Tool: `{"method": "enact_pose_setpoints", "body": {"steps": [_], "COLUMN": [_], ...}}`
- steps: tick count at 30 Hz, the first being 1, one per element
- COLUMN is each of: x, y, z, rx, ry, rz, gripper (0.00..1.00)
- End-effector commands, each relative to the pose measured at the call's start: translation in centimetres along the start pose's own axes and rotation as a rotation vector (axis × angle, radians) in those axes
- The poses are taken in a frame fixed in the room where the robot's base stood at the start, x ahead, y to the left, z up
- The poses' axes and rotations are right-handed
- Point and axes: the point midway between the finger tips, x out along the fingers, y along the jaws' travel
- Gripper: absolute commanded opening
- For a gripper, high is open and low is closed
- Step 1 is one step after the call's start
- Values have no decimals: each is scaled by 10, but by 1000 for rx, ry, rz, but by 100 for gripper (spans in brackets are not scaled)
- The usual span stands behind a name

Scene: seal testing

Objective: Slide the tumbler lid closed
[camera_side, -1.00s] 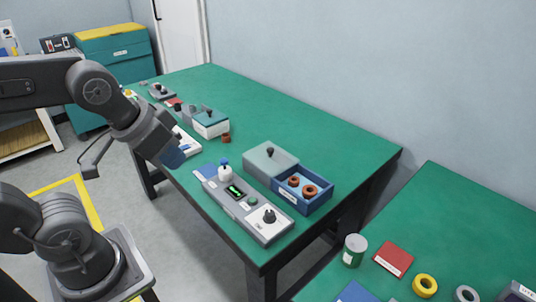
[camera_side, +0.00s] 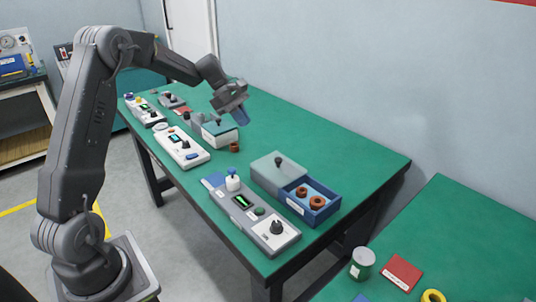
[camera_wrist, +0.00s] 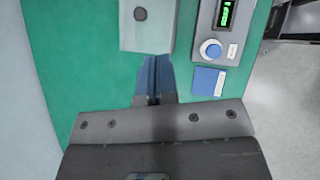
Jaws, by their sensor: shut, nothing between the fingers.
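A blue box (camera_side: 325,212) stands on the green table with two orange-brown rings (camera_side: 301,191) in its open end. A pale grey lid (camera_side: 268,171) with a dark knob (camera_side: 279,160) lies off to the left of that end, leaving the rings uncovered. My gripper (camera_side: 240,120) is above the table, up and left of the lid, apart from it. Its blue fingers (camera_wrist: 154,75) are shut and empty. In the wrist view the lid (camera_wrist: 140,38) and its knob (camera_wrist: 140,14) lie beyond the fingertips; the box's open end is out of that view.
A grey tester (camera_side: 255,222) with a green screen and knobs stands in front of the blue box; its blue pad (camera_wrist: 208,81) lies right of my fingers in the wrist view.

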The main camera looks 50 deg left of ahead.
Motion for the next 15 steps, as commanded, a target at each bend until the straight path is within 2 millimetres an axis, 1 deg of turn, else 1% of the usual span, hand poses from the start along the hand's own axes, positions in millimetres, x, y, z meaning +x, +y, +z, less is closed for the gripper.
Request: {"method": "enact_pose_setpoints", "body": {"steps": [1,3,6,9,11,15], "x": [6,10,15,18,21,39], "y": [7,14,19,21,21,21], "z": [-21,-40,-58,-66,-67,-64], "rx": [-76,-159,-234,-268,-273,-271], "ry": [-28,-61,-91,-104,-107,-108], "rz": [5,13,22,25,24,21], "gripper": [0,0,0,0,0,0]}}
